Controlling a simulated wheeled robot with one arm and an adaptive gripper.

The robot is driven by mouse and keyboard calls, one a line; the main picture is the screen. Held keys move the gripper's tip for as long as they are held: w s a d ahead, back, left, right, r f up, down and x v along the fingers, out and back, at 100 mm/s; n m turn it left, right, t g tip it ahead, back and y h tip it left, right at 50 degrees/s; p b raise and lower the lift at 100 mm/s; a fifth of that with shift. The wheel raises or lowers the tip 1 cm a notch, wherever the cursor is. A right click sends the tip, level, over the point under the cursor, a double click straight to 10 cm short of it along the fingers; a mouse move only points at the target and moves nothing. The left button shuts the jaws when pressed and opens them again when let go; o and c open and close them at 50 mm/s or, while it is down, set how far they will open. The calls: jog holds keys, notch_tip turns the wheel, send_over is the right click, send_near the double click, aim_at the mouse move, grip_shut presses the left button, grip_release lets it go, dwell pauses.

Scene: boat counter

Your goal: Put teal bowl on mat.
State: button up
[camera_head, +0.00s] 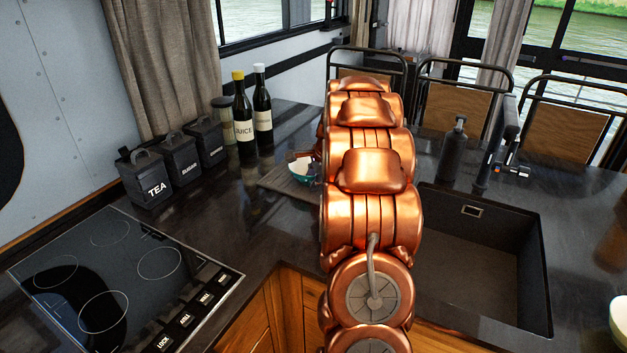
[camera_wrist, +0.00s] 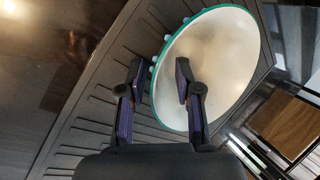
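The teal bowl (camera_head: 301,168) is small, white inside, and partly hidden behind my arm in the head view. In the wrist view the bowl (camera_wrist: 222,60) shows its white inside and teal rim. It appears at the ribbed dark grey mat (camera_wrist: 88,110), which also shows in the head view (camera_head: 282,184). I cannot tell whether the bowl rests fully on it. My gripper (camera_wrist: 160,82) has its fingers apart, one outside the bowl's rim and one over its inside. No firm grip shows. In the head view my arm hides the gripper.
Two bottles (camera_head: 243,120) and tea, sugar and other dark canisters (camera_head: 146,178) stand left of the mat. A hob (camera_head: 120,275) lies front left. A sink (camera_head: 470,265), soap dispenser (camera_head: 453,150) and tap (camera_head: 497,155) are at right. A pale bowl (camera_head: 620,318) is at the right edge.

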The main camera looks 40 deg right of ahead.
jog(key=b+v, duration=0.2)
jog(key=v, duration=0.9)
jog(key=shift+r, duration=0.4)
jog(key=s+a+f+n+g+y, duration=0.15)
jog(key=a+n, duration=0.25)
jog(key=a, duration=0.5)
jog(key=s+a+n+g, duration=0.1)
jog(key=s+a+n, duration=0.2)
jog(key=a, duration=0.6)
jog(key=s+a+f+n+g+y, duration=0.1)
jog(key=s+a+n, duration=0.25)
jog(key=a, duration=0.55)
jog(key=s+a+f+n+g, duration=0.1)
jog(key=s+a+f+n, duration=0.2)
jog(key=s+a+n, duration=0.3)
jog(key=s+a+f+n+g+h, duration=0.1)
jog(key=s+a+n, duration=0.6)
jog(key=s, duration=0.9)
notch_tip(320, 180, down, 3)
jog(key=shift+a+r+g, duration=0.1)
jog(key=shift+a+g, duration=0.15)
jog(key=shift+g, duration=0.5)
jog(key=shift+h, duration=0.25)
